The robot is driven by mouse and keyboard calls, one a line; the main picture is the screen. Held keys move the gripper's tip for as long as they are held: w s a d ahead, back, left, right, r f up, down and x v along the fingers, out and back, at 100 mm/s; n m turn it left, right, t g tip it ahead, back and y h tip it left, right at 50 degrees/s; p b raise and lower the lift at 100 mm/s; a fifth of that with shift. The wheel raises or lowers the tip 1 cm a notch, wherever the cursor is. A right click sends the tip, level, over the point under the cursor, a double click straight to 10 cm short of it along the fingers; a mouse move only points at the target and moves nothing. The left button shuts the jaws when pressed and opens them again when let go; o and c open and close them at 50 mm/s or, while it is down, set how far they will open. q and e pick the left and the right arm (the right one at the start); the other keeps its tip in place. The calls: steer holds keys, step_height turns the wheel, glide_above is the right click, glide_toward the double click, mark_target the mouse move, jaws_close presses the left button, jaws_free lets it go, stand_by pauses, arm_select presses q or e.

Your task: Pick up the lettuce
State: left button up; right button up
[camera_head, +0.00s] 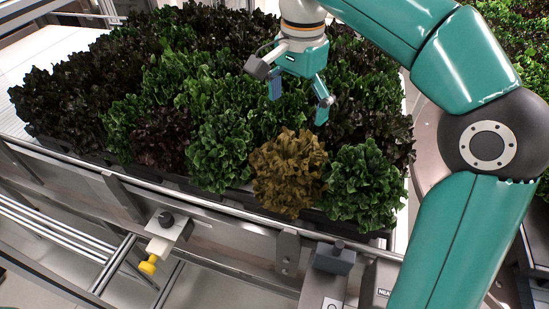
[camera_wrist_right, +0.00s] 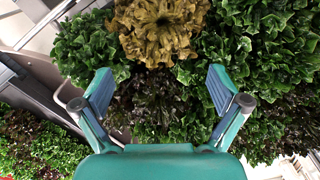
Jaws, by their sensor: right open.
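Many lettuce heads, green and dark red, stand packed on a dark tray (camera_head: 262,203) in the head view. One yellow-brown lettuce (camera_head: 288,172) stands in the front row, between two green heads. It also shows at the top of the right wrist view (camera_wrist_right: 158,30). My right gripper (camera_head: 299,92) is open and empty, above the lettuce behind the brown head. In the right wrist view, its two fingers (camera_wrist_right: 166,92) are spread apart over dark and green leaves, with the brown head beyond them. My left gripper is not in view.
A metal conveyor frame (camera_head: 225,238) runs along the front of the tray, with a yellow knob (camera_head: 148,266) and grey brackets below. More lettuce (camera_head: 515,45) grows at the far right. Neighbouring green heads (camera_head: 362,183) crowd closely around the brown one.

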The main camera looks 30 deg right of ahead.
mark_target(292, 149)
step_height(292, 149, down, 10)
steer(key=shift+w+a+f+b, duration=0.1)
steer(key=shift+a+f+b, duration=0.05)
steer(key=shift+b, duration=0.7)
steer(key=shift+f, duration=3.05)
steer(key=c, duration=1.4)
steer(key=shift+r, duration=0.1)
step_height(292, 149, up, 20)
steer(key=p, duration=0.3)
